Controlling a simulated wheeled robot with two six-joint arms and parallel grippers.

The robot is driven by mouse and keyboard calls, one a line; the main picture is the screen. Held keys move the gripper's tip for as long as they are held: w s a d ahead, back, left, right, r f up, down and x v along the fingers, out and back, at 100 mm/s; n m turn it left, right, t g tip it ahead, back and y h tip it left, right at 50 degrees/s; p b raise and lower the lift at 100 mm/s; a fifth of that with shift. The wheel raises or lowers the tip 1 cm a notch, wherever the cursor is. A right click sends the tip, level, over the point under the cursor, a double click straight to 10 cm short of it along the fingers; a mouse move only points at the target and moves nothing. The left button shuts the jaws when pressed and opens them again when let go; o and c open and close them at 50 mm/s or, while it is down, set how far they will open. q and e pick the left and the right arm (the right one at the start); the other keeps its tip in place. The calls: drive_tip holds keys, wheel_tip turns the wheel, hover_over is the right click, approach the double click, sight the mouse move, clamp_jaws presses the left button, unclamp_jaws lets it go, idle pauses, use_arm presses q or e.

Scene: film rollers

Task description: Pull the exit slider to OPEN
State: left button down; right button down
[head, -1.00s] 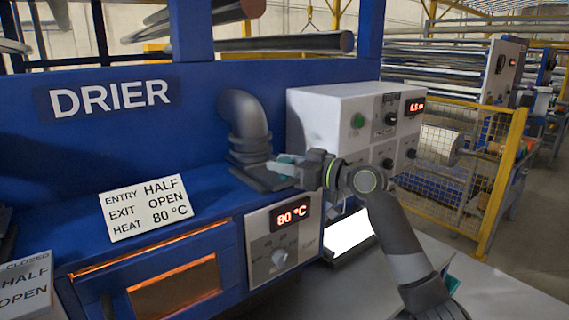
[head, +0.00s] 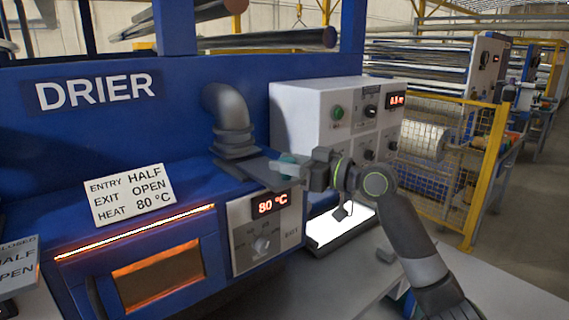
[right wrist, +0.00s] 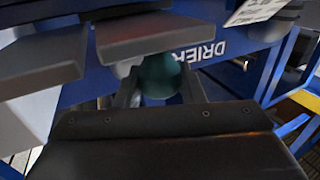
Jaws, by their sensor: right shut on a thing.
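The exit slider (head: 262,176) is a flat dark grey plate by the base of the bent grey pipe (head: 227,110), standing out to the right of it in the head view. Its teal handle (head: 286,158) is at the plate's right part. My right gripper (head: 296,165) is shut on the handle, and its fingers partly hide it. In the right wrist view the teal handle (right wrist: 158,75) shows beyond a dark plate. No position mark for the exit slider is readable. My left gripper is not in view.
A white card (head: 135,195) on the drier (head: 180,75) reads ENTRY HALF, EXIT OPEN, HEAT 80 °C. The heat panel (head: 265,235) shows 80 °C. A white control box (head: 310,110) stands behind my right gripper. A yellow-framed mesh fence (head: 455,165) is at right.

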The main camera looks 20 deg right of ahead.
drive_tip(key=shift+f, duration=0.15)
drive_tip(key=c, duration=1.3)
unclamp_jaws()
drive_tip(key=o, duration=0.3)
drive_tip(key=shift+s, duration=0.15)
drive_tip(key=shift+o, duration=0.2)
drive_tip(key=shift+d, duration=0.15)
use_arm(q)
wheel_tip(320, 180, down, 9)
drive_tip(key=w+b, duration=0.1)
drive_tip(key=b, duration=0.8)
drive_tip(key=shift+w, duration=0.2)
use_arm(e)
drive_tip(key=v, duration=1.7)
